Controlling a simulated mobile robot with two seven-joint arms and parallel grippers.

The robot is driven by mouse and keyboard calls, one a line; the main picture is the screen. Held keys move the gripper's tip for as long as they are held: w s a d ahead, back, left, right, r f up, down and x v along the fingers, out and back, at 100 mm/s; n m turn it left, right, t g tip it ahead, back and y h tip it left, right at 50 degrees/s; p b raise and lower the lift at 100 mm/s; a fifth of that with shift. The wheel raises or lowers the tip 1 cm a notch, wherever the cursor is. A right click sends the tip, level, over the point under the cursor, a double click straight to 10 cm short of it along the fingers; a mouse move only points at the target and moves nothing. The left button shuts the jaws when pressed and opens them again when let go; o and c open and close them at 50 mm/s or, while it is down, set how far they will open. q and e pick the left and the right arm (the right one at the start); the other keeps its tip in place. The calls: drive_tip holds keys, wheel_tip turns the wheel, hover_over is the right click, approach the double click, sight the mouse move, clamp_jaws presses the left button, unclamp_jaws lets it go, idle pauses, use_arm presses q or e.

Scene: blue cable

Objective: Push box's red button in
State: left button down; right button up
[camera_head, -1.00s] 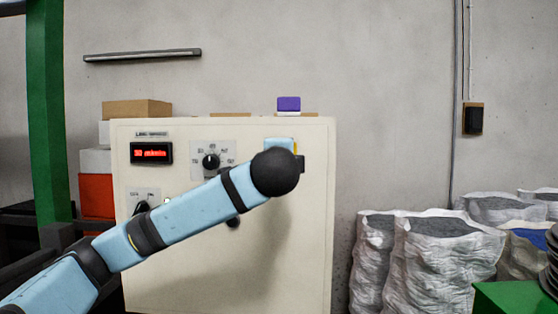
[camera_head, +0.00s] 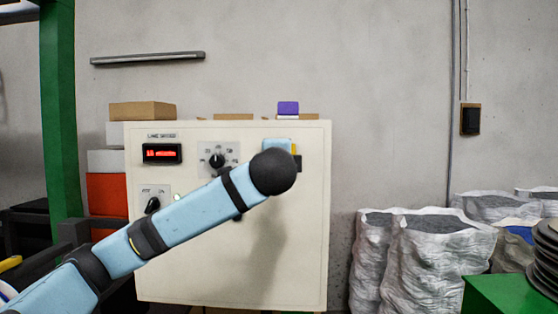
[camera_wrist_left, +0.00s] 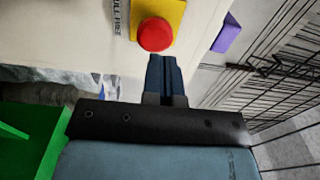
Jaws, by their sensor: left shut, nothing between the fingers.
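The box is a cream control cabinet (camera_head: 290,230) against the wall. Its red button (camera_wrist_left: 155,34) sits on a yellow plate (camera_wrist_left: 178,12) in the left wrist view. My left gripper (camera_wrist_left: 160,60) has its dark fingers closed together with nothing between them. The fingertips appear just below the button in that view; I cannot tell whether they touch it. In the head view my left arm's dark round joint hides the button, and only a sliver of the yellow plate shows. My right gripper is not in view.
The cabinet also has a red display (camera_head: 162,153), a dial (camera_head: 217,160) and a black switch (camera_head: 152,204). A purple block (camera_head: 288,108) is on top. White sacks (camera_head: 432,260) and a green surface (camera_head: 505,297) lie right; a green post (camera_head: 60,120) stands left.

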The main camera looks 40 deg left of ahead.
use_arm(q)
drive_tip(key=b+v, duration=0.2)
drive_tip(key=v, duration=0.8)
drive_tip(key=shift+w+a, duration=0.1)
